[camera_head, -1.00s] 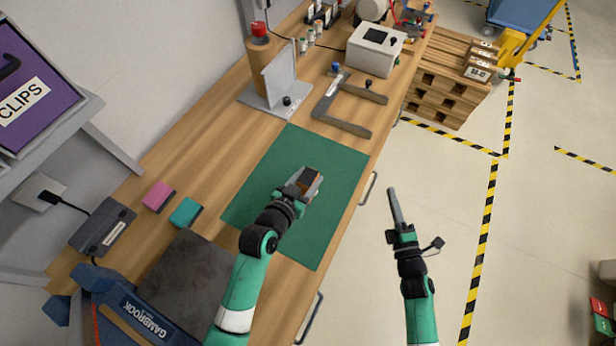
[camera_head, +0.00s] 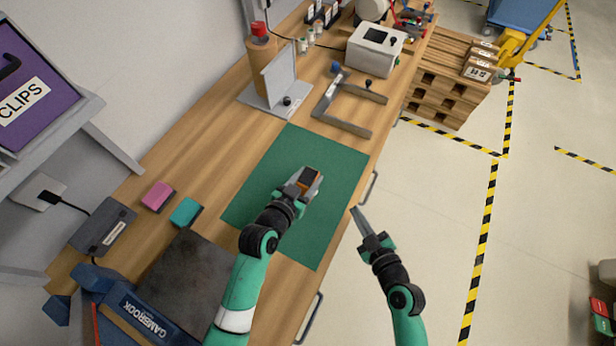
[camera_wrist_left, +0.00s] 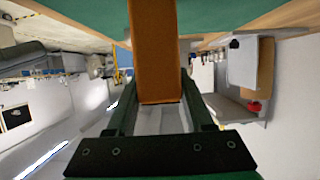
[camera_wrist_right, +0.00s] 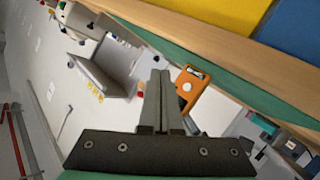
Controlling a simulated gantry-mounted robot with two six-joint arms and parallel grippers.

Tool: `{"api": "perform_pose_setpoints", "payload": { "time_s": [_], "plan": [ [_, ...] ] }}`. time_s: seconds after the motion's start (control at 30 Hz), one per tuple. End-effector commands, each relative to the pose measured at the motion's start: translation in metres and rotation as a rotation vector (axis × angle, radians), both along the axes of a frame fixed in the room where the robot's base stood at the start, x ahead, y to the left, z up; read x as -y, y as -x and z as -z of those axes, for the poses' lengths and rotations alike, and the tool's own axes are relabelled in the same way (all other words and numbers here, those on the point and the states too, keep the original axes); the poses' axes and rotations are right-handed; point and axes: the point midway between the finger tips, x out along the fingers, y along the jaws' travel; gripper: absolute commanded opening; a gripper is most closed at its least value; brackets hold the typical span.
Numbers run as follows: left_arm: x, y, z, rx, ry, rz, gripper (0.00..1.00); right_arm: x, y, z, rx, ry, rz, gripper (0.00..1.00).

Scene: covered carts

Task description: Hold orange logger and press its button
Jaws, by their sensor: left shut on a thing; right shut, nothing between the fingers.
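The orange logger (camera_head: 309,178) is held by my left gripper (camera_head: 303,186) over the green mat (camera_head: 335,160). In the left wrist view the orange logger (camera_wrist_left: 155,50) sits between the fingers. The right wrist view shows the orange face of the logger (camera_wrist_right: 190,85) with a round white button (camera_wrist_right: 187,87) and a small display. My right gripper (camera_head: 358,214) is shut and empty, near the bench's front edge, right of the logger and apart from it. In the right wrist view its closed fingertips (camera_wrist_right: 160,75) show beside the logger.
A pink block (camera_head: 158,196) and a teal block (camera_head: 185,212) lie left of the mat. A dark plate (camera_head: 190,275) is nearer. A grey bracket (camera_head: 345,110) and a white box (camera_head: 375,50) are at the far end.

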Motion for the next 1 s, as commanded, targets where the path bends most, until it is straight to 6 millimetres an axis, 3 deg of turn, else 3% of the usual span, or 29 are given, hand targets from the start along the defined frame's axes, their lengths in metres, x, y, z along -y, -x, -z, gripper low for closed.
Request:
{"api": "perform_pose_setpoints", "payload": {
  "time_s": [0.53, 1.0],
  "plan": [
    [0.000, 0.000, 0.001, -0.002, -0.001, 0.000, 0.00, -0.066, -0.035, 0.000, 0.001, 0.002, -0.001, 0.00],
    [0.000, 0.000, 0.001, -0.002, -0.001, 0.000, 0.00, -0.075, -0.040, 0.000, 0.002, 0.000, 0.001, 0.00]
  ]
}}
